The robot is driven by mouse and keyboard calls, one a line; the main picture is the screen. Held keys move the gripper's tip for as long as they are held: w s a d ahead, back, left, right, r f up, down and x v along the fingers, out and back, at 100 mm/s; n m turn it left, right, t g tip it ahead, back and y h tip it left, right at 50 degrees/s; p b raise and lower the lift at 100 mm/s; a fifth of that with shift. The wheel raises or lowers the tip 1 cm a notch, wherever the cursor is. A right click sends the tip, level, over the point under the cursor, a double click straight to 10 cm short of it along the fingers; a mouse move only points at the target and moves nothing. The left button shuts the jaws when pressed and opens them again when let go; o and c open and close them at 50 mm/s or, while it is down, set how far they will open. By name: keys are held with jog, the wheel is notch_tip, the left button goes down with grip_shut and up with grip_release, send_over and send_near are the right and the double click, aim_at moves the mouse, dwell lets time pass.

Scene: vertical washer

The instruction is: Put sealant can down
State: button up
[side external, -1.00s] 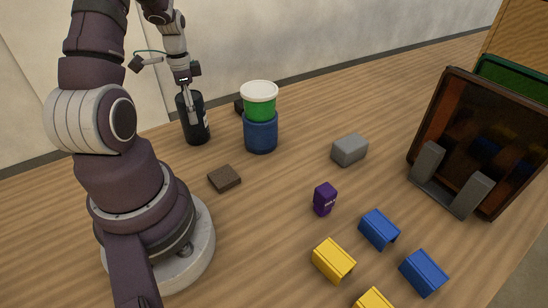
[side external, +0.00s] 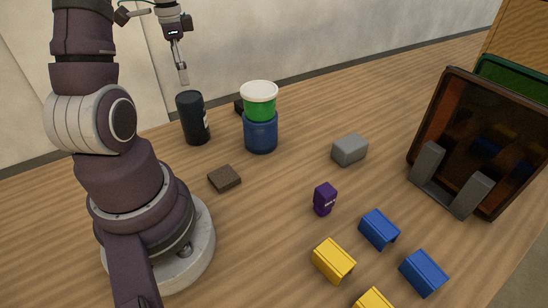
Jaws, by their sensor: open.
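The sealant can seems to be the black cylinder (side external: 193,118) with a pale label on its right side. It stands upright on the wooden table, at the back left in the side external view. My gripper (side external: 184,80) is above the can and apart from it, open and empty, with its fingers pointing down.
A blue and green tub with a white lid (side external: 260,118) stands just right of the can, with a dark object (side external: 239,106) behind it. A brown block (side external: 224,179), grey block (side external: 349,149) and purple box (side external: 325,199) lie nearer. Blue (side external: 379,229) and yellow pieces (side external: 333,260) lie in front. A framed dark panel (side external: 480,140) leans at right.

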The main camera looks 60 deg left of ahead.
notch_tip(320, 180, up, 3)
jog(key=shift+f, duration=0.1)
jog(key=w+d+r+t, duration=0.1)
jog(key=w+d+r, duration=0.15)
jog(key=d, duration=0.45)
jog(key=w+d+r+t, duration=0.2)
jog(key=w+d, duration=0.1)
jog(key=d, duration=0.3)
jog(key=s+d+f+n+t, duration=0.1)
jog(key=s+d+t, duration=0.1)
jog(key=d, duration=0.9)
jog(key=shift+s+f+n+t, duration=0.15)
jog(key=shift+s+n+t, duration=0.2)
jog(key=shift+s, duration=0.4)
